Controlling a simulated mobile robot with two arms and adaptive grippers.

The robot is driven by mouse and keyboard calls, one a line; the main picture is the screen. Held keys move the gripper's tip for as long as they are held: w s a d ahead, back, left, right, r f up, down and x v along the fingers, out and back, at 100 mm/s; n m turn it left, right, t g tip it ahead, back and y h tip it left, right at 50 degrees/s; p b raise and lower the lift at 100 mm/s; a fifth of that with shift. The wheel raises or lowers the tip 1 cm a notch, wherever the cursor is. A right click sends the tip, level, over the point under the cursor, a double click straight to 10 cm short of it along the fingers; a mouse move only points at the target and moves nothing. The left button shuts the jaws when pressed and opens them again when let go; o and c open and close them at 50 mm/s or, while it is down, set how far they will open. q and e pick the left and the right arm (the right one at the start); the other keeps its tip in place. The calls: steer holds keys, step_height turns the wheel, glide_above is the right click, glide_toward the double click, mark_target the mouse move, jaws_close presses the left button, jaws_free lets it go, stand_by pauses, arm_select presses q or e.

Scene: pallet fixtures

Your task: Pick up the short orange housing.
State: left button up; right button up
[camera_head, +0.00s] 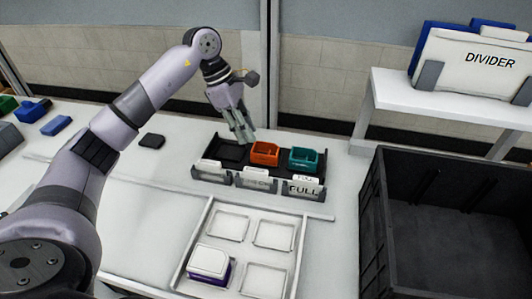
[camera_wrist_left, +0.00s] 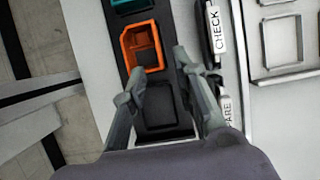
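The short orange housing (camera_head: 265,153) is an open-topped box in the middle place of a black fixture (camera_head: 213,146) on the table. In the left wrist view the orange housing (camera_wrist_left: 142,48) lies just beyond the fingertips. My left gripper (camera_head: 245,135) is above the empty left place of the fixture, beside the housing and apart from it. In the left wrist view its fingers (camera_wrist_left: 158,75) are spread with nothing between them but the empty black recess below. My right gripper is not in view.
A teal housing (camera_head: 305,159) sits right of the orange one. Label cards, one reading FULL (camera_head: 302,189), stand in front. A white tray (camera_head: 208,222) holds a white-topped purple item (camera_head: 209,264). A large black crate (camera_head: 380,215) stands at right; a DIVIDER board (camera_head: 470,66) is behind it.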

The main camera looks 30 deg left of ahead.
mark_target(262, 152)
arm_select(q)
steer(key=x, duration=0.3)
steer(key=shift+d, duration=0.1)
steer(key=shift+w+d+f+p, duration=0.1)
steer(key=shift+d+f+p, duration=0.25)
steer(key=shift+f, duration=0.2)
steer(key=p+x, duration=0.1)
steer(key=x, duration=0.3)
steer(key=shift+w, duration=0.2)
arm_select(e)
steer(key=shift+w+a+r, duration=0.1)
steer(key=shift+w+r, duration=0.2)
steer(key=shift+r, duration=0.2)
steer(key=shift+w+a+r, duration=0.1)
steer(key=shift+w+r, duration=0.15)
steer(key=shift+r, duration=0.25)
arm_select(q)
steer(key=shift+c, duration=0.2)
jaws_close()
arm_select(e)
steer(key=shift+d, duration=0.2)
